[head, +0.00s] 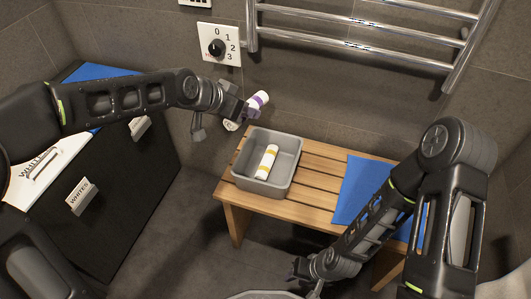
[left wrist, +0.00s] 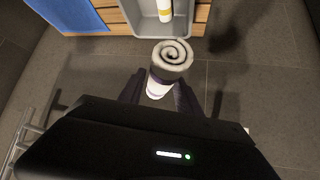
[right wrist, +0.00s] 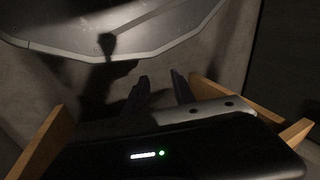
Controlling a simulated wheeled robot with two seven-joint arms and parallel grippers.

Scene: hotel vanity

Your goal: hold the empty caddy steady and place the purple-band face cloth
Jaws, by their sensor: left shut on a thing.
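The grey caddy (head: 282,186) stands on the slatted wooden bench and holds a white rolled cloth with a yellow band (head: 267,161), so it is not empty. Part of the caddy (left wrist: 143,27) shows at the top of the left wrist view. My left gripper (head: 246,112) is shut on the purple-band face cloth (head: 258,99), up and left of the caddy in the head view. The rolled end of this cloth (left wrist: 172,58) shows in the left wrist view. My right gripper (right wrist: 160,86) is open and empty, low in front of the bench and apart from the caddy.
The bench (head: 316,179) has bare slats right of the caddy, then a blue mat (head: 358,190). A chrome towel rail (head: 350,42) and a dial plate (head: 219,45) are on the wall behind. A dark cabinet with labels (head: 82,196) stands at left.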

